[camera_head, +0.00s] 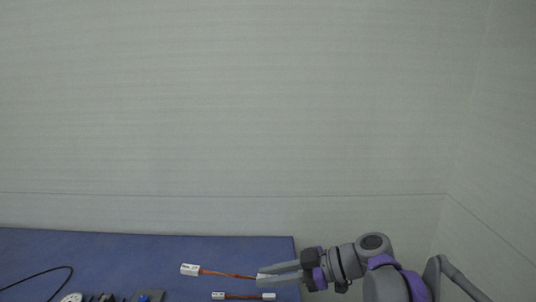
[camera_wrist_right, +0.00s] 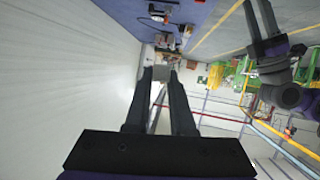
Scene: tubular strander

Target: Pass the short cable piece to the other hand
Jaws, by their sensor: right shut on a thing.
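My right gripper (camera_head: 262,277) is shut on a short cable piece (camera_head: 228,274) with an orange-red wire. The cable's white end block (camera_head: 190,269) sticks out to the left of the fingertips. In the right wrist view a pale block (camera_wrist_right: 159,73) shows between the tips of my right gripper (camera_wrist_right: 160,78). My left gripper (camera_wrist_right: 259,14) shows at the upper right of that view, apart from the cable. Its two fingers stand apart with nothing seen between them. It is not in the head view.
A second short cable (camera_head: 243,296) with white ends lies at the bottom of the head view. The blue table (camera_head: 130,248) also holds a black cable (camera_head: 45,272) and small parts (camera_head: 148,296) at lower left. A plain wall (camera_head: 250,120) stands behind.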

